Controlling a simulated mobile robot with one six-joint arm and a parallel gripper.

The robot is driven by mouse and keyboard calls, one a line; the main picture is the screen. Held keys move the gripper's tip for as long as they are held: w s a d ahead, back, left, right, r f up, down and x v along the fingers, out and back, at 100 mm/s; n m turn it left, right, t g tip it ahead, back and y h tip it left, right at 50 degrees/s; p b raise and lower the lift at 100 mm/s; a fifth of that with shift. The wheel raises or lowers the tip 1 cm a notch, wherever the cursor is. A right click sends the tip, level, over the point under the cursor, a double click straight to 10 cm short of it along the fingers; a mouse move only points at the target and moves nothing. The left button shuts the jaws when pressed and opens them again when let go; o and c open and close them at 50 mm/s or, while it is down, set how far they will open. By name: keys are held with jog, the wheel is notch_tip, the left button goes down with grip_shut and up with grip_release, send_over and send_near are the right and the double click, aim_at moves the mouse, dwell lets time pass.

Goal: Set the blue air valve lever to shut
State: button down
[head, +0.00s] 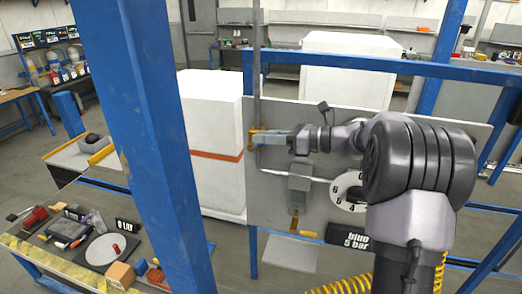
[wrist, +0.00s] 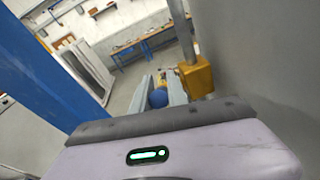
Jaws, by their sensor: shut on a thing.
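The blue air valve lever shows in the wrist view as a round blue end (wrist: 158,97) between the two grey fingers of my gripper (wrist: 162,92). The gripper is shut on it. A yellow valve body (wrist: 197,75) on a grey pipe stands just right of the fingers. In the head view my gripper (head: 268,138) reaches left to yellow fittings (head: 256,130) at the left edge of the grey panel (head: 262,205). The lever itself is hard to make out there, and its exact angle cannot be told.
A round dial (head: 346,190) and a "blue 5 bar" label (head: 355,240) are on the panel, partly behind my arm. A blue post (head: 150,120) stands at left. A cluttered bench (head: 40,255) is at lower left. White cabinets (head: 212,130) stand behind.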

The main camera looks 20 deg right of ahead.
jog(key=shift+s+d+f+t+y+b, duration=0.2)
jog(key=shift+f+t+y+b, duration=0.35)
jog(key=shift+b, duration=0.5)
jog(key=shift+s+d+f+t+y+b, duration=0.15)
jog(key=shift+f+t+y+b, duration=0.15)
jog(key=shift+y+b, duration=0.55)
jog(key=shift+r+b, duration=0.1)
jog(key=shift+b, duration=0.3)
jog(key=c, duration=1.6)
grip_release()
jog(key=shift+w, duration=0.1)
